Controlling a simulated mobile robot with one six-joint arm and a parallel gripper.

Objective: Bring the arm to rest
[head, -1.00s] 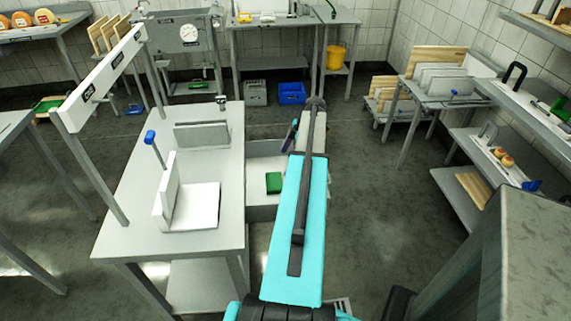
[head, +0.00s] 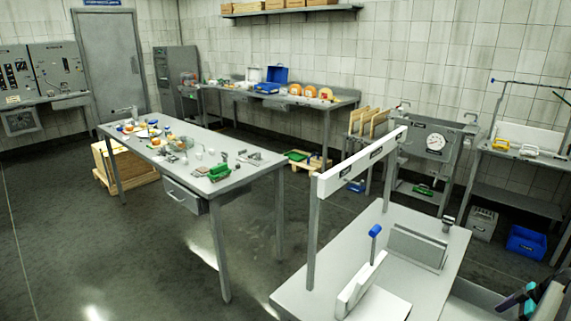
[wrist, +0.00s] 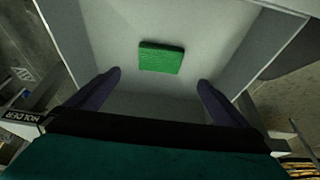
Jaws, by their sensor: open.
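My gripper (wrist: 158,79) shows in the wrist view with its two dark fingers spread wide apart and nothing between them. It points down over a pale, shallow bin or tray (wrist: 120,20). A green block (wrist: 161,57) lies on the pale floor of it, beyond the fingertips and apart from them. In the head view only a small part of my arm's end shows at the lower right corner, cut off by the frame edge.
A steel table (head: 299,291) with a white overhead frame (head: 362,160) stands close by the arm. A long table (head: 245,176) with small items stands left. A press with a dial (head: 435,142) and a blue crate (head: 526,241) are at right. Floor at left is clear.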

